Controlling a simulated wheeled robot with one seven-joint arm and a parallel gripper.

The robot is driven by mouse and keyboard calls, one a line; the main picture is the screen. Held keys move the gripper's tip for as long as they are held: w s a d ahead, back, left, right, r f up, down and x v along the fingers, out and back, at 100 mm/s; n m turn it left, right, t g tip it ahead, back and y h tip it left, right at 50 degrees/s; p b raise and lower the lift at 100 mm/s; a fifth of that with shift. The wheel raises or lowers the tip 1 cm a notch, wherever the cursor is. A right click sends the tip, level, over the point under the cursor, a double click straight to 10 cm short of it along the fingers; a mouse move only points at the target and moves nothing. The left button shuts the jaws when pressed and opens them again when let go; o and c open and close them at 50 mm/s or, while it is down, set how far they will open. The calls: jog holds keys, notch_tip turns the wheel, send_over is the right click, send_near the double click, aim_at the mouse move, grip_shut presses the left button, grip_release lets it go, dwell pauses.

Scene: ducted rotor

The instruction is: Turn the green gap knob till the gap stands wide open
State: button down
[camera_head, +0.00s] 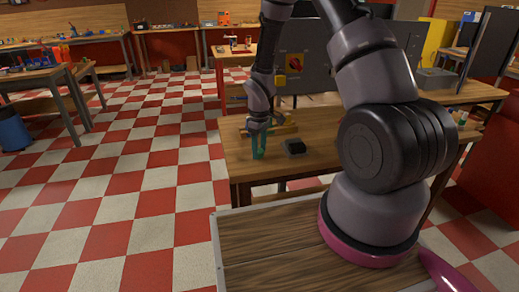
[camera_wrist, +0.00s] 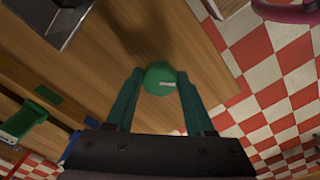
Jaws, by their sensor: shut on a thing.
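The green knob (camera_wrist: 160,77) is faceted, with a pale mark on its face. In the wrist view it sits between the two teal fingertips of my gripper (camera_wrist: 160,84), and both fingers press against its sides. My gripper is shut on the knob. In the head view my gripper (camera_head: 258,153) points down near the left front part of the wooden table (camera_head: 238,168), and its fingers hide the knob there. The gap and how wide it stands cannot be made out in either view.
A small dark box (camera_head: 294,147) stands on the table just right of my gripper. A grey panel (camera_head: 312,84) with a yellow square and red part stands behind. A green piece (camera_wrist: 22,122) shows at the left of the wrist view. Checkered floor (camera_head: 120,190) is open at left.

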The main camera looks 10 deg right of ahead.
jog(key=m, duration=0.3)
jog(key=shift+a+m, duration=0.1)
jog(key=shift+m, duration=2.1)
jog(key=shift+c, duration=1.3)
grip_release()
notch_tip(320, 180, up, 11)
